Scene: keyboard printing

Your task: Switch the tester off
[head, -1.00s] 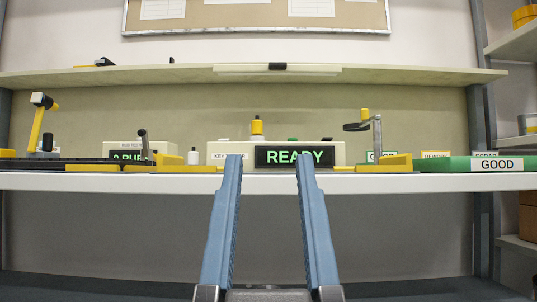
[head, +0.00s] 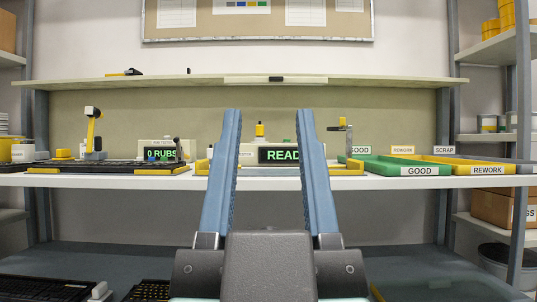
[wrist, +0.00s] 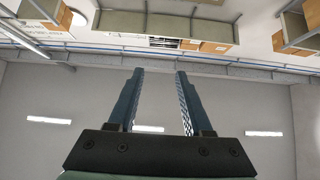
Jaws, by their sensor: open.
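The tester (head: 152,143) is a cream box at the back of the white bench (head: 120,181), left of centre in the head view. Its dark display shows "0 RUBS" in green. A small label sits above the display; I cannot make out a switch on it. A grey-and-dark lever stands at the box's right side. My gripper (head: 268,112) is open and empty, its two blue fingers pointing forward in front of the bench, right of the tester. In the wrist view my gripper (wrist: 160,72) is also open, with only wall and shelves beyond.
A keyboard printer with a green "READY" display (head: 280,154) stands behind my fingers, partly hidden. A black keyboard (head: 95,168) lies on the bench at left. The green GOOD tray (head: 385,166) and yellow REWORK tray (head: 460,167) are at right. A shelf (head: 200,83) runs above.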

